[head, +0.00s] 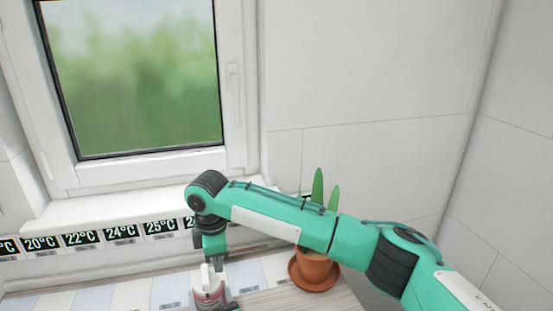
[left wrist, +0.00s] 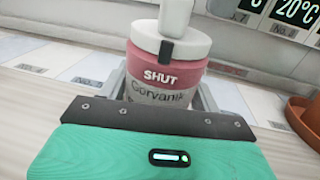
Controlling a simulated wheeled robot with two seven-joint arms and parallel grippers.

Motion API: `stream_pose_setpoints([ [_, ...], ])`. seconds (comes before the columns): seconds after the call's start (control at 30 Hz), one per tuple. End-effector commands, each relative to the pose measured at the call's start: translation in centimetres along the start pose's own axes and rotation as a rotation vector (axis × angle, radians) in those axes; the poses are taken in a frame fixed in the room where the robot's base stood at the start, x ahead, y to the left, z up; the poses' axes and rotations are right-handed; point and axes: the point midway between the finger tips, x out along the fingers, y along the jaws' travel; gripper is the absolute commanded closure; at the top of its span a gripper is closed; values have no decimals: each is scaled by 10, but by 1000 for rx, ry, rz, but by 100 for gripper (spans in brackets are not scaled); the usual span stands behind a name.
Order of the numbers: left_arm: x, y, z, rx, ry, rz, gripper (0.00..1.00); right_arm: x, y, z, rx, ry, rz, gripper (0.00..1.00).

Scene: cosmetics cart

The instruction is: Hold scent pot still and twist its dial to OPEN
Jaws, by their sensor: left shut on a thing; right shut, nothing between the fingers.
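The scent pot (head: 207,293) stands on the table below the window. In the left wrist view the scent pot (left wrist: 160,90) has a pale body with dark lettering, a pink band reading SHUT and a white dial top (left wrist: 170,40) with a black mark above that word. A white upright piece rises from the dial. My left gripper (left wrist: 160,95) is shut around the pot's body, a finger on either side; the head view barely shows it. My right gripper (head: 216,262) is shut and empty, pointing down just above and beside the dial. I cannot tell whether it touches.
A terracotta pot (head: 314,271) with a green plant stands right of the scent pot, behind my right arm. A strip of temperature labels (head: 80,239) runs along the wall under the window sill (head: 120,205). Pale tiles with small labels (head: 130,296) lie left.

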Motion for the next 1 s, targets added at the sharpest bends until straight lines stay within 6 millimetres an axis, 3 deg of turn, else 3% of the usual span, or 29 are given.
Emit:
stream_pose_setpoints([
  [0.83, 0, 0, 0, 0, 0, 0, 70, 0, 5, 6, 1, 0, 0, 100],
  [1.0, 0, 0, 0, 0, 0, 0, 70, -8, 5, 6, 0, 1, 2, 100],
])
